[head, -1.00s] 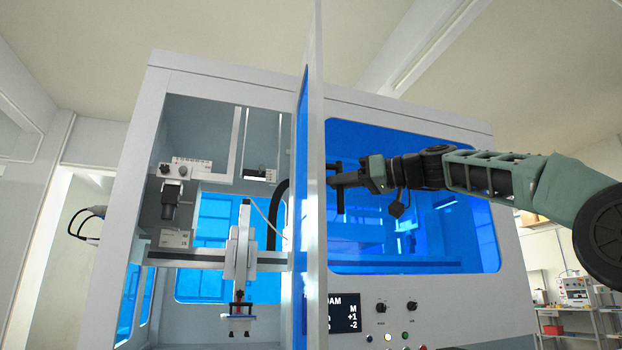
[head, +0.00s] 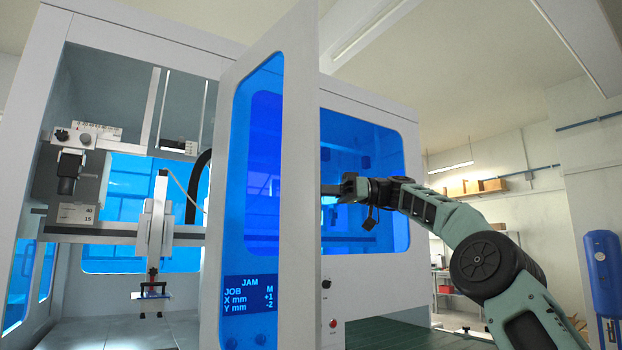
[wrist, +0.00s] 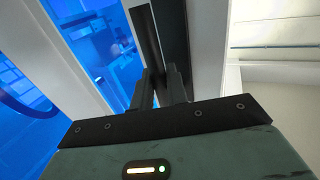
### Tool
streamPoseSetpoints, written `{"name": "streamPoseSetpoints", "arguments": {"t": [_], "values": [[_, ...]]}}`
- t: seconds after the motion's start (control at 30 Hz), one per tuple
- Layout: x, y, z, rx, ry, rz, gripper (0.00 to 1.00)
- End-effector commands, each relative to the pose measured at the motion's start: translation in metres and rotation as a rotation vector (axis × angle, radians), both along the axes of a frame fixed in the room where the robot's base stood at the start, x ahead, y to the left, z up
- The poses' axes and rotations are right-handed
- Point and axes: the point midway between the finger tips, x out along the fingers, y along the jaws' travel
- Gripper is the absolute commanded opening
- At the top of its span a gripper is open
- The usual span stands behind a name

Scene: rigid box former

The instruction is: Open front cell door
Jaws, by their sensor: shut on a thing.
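The front cell door (head: 298,190) is a white frame with a blue see-through pane. It stands swung out from the white cell, and the cell's left opening shows behind it. My gripper (head: 330,189) is at the right side of the door's free edge, its fingertips partly hidden by the door in the head view. In the wrist view my gripper (wrist: 166,95) is shut on the dark door handle (wrist: 148,40), a long upright bar beside the white door frame.
Inside the cell hangs a gantry tool (head: 153,235) over a pale deck. A fixed blue window (head: 362,180) fills the cell front behind my arm. A blue tank (head: 605,275) stands at the far right. Shelves with boxes (head: 475,187) line the right wall.

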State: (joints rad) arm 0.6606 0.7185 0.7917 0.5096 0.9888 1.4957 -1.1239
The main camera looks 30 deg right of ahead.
Motion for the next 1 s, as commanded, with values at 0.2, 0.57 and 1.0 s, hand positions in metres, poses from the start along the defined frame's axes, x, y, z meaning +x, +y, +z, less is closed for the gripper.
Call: {"name": "streamPoseSetpoints", "arguments": {"t": [0.2, 0.57, 1.0], "values": [[0.006, -0.01, 0.002, 0.003, -0.001, 0.022, 0.0], [0.007, -0.014, 0.0, 0.002, 0.0, 0.033, 0.0], [0.007, -0.014, 0.0, 0.001, 0.001, 0.033, 0.34]]}}
